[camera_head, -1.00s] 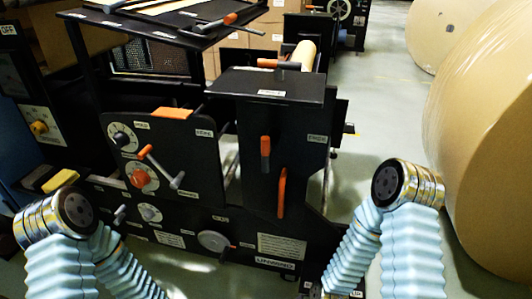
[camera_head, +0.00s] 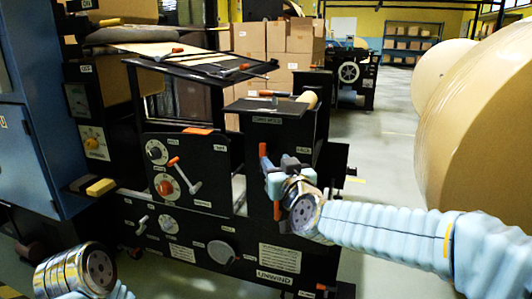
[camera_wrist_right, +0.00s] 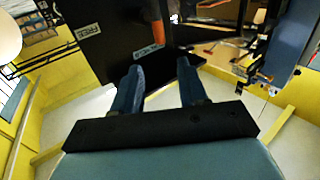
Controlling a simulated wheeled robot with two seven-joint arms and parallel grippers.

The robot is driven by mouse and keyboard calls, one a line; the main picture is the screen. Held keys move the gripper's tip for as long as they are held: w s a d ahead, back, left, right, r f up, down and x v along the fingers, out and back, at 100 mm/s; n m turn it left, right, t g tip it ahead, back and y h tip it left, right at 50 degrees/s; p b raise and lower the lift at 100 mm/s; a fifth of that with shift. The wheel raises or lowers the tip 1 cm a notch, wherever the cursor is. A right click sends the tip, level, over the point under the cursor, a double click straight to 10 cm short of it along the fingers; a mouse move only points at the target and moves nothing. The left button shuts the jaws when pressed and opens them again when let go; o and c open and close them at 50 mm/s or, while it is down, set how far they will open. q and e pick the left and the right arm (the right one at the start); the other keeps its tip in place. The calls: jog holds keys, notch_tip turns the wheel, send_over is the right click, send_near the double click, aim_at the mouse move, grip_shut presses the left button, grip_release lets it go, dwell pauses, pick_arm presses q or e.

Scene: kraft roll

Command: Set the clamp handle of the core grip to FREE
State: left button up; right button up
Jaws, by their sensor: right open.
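An orange upright handle (camera_head: 263,150) is on the front of the black column of the machine, beside my right gripper; I take it as the clamp handle. A second orange handle (camera_head: 277,210) shows lower, below the gripper. A FREE label (camera_wrist_right: 88,30) is on the black panel in the right wrist view. My right gripper (camera_head: 284,165) is in front of the panel, covering part of it. In the wrist view its fingers (camera_wrist_right: 157,88) are apart, with an orange handle (camera_wrist_right: 152,22) beyond the gap. I cannot tell whether they touch. My left gripper is out of view.
To the left are a crank handle (camera_head: 185,176) and dials on a black plate. A dark top plate (camera_head: 262,106) covers the column. Large kraft rolls (camera_head: 475,130) stand at the right, with open floor (camera_head: 390,165) between.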

aim_at(264, 148)
jog(key=x, duration=1.2)
jog(key=shift+w+f, duration=0.15)
jog(key=shift+w, duration=0.1)
jog(key=shift+c, duration=0.4)
grip_shut()
